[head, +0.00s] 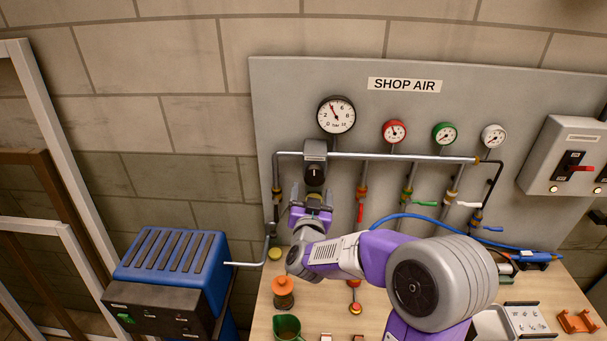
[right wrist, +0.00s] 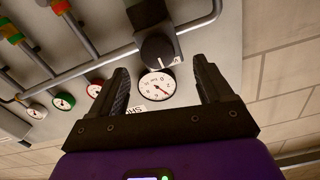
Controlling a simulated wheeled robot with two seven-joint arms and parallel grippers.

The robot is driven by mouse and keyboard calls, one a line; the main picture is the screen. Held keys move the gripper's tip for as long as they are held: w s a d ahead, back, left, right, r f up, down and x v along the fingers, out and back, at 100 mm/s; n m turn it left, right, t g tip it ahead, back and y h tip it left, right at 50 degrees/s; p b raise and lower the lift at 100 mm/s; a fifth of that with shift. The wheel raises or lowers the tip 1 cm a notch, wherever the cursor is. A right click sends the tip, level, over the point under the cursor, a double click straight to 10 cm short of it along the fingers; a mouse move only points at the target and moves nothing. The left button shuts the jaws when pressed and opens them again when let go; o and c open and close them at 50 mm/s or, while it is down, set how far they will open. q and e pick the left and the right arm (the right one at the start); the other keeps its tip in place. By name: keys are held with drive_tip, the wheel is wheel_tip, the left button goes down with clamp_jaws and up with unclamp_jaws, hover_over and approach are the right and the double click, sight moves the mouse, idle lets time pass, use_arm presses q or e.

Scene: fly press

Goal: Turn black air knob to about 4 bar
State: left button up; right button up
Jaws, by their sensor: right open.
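The black air knob (head: 314,175) sits below a grey regulator block (head: 315,150) on the pipe. In the right wrist view the knob (right wrist: 157,50) lies ahead, between the lines of my fingers. My right gripper (head: 312,199) is open just below and in front of the knob; its two dark fingers (right wrist: 162,85) are spread wide with nothing between their tips. I cannot tell whether either finger touches the knob. The large white gauge (head: 336,115) above has its needle pointing up and left, near the 4. My left gripper is not in view.
Red (head: 394,131), green (head: 445,134) and white (head: 493,137) small gauges sit right of the large one, with coloured valve levers below. A blue machine (head: 175,270) stands at left. An orange-lidded container (head: 283,293) and green cup (head: 287,327) stand on the bench.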

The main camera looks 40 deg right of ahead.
sight(314, 178)
drive_tip(key=shift+w+d+r, duration=0.15)
drive_tip(key=shift+d, duration=0.35)
drive_tip(key=shift+w+d+r, duration=0.1)
drive_tip(key=shift+w+d, duration=0.05)
drive_tip(key=shift+d, duration=0.35)
drive_tip(key=w, duration=0.1)
drive_tip(key=w+d, duration=0.1)
drive_tip(key=shift+w+d+f+p, duration=0.2)
drive_tip(key=shift+w+f+p, duration=0.05)
drive_tip(key=shift+w+p, duration=0.15)
drive_tip(key=shift+w+d, duration=0.15)
drive_tip(key=shift+w, duration=0.15)
drive_tip(key=shift+d, duration=0.1)
drive_tip(key=shift+s+r, duration=0.1)
drive_tip(key=shift+s, duration=0.1)
drive_tip(key=shift+w, duration=0.2)
drive_tip(key=c, duration=1.1)
drive_tip(key=shift+o, duration=0.2)
drive_tip(key=shift+f+m+b, duration=0.2)
drive_tip(key=shift+m+b, duration=0.1)
drive_tip(key=shift+b, duration=0.5)
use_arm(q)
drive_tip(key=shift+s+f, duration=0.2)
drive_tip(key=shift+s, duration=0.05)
use_arm(e)
drive_tip(key=shift+r, duration=0.1)
